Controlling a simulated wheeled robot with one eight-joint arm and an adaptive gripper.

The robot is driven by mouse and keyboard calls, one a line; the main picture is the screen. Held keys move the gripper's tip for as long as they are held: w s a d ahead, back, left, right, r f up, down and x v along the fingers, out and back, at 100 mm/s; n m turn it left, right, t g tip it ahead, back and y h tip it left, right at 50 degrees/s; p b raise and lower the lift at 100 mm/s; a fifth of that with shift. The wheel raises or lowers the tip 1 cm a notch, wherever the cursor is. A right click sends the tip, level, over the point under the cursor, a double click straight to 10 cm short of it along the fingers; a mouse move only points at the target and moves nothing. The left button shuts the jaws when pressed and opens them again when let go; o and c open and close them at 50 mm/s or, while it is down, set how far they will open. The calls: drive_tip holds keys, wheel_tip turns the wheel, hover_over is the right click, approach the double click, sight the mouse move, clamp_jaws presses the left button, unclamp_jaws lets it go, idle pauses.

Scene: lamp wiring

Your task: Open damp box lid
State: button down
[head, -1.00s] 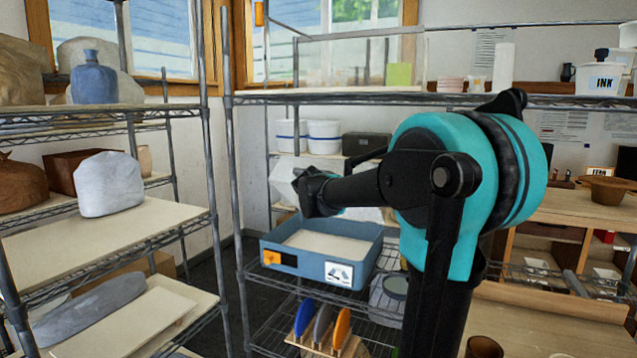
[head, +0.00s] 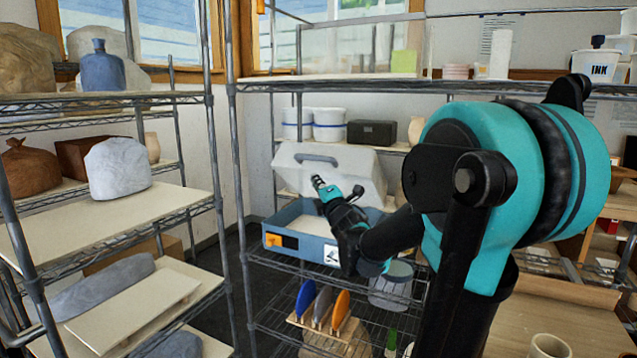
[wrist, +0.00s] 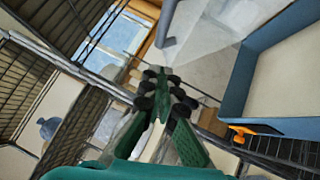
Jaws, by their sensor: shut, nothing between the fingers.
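The damp box (head: 290,243) is a blue open-topped tray with a pale inside, an orange latch (head: 273,240) and a white label on its front. It sits on a wire shelf. Its pale grey lid (head: 350,163) stands raised and tilted back at the rear of the box, with a dark grey handle (head: 316,160). My gripper (head: 322,188) is shut and empty, in front of the lid and above the box. In the wrist view, my fingers (wrist: 165,95) are together, with the box wall (wrist: 238,85) and latch (wrist: 250,131) to the right and the lid (wrist: 208,48) beyond.
A wire rack (head: 110,210) with boards and wrapped lumps stands at the left. White tubs (head: 330,125) and a dark box (head: 370,133) are behind the lid. Coloured discs in a wooden rack (head: 322,305) and a lidded bucket (head: 390,285) are below the box.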

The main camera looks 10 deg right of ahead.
approach(311, 160)
drive_tip(key=w+a, duration=0.3)
drive_tip(key=a, duration=0.1)
drive_tip(key=w+d, duration=0.1)
drive_tip(key=w+d+r, duration=0.1)
drive_tip(key=shift+w+d, duration=0.35)
drive_tip(key=shift+w, duration=0.05)
drive_tip(key=shift+r, duration=0.15)
drive_tip(key=w+d+r, duration=0.1)
drive_tip(key=w+r, duration=0.1)
drive_tip(key=w+d+r, duration=0.3)
drive_tip(key=w+r, duration=0.1)
drive_tip(key=r, duration=0.1)
drive_tip(key=shift+d+r, duration=0.1)
drive_tip(key=shift+d, duration=0.15)
drive_tip(key=w+d+r, duration=0.5)
drive_tip(key=w, duration=0.2)
drive_tip(key=shift+w+d+r, duration=0.15)
drive_tip(key=shift+w+d, duration=0.05)
drive_tip(key=shift+w, duration=0.1)
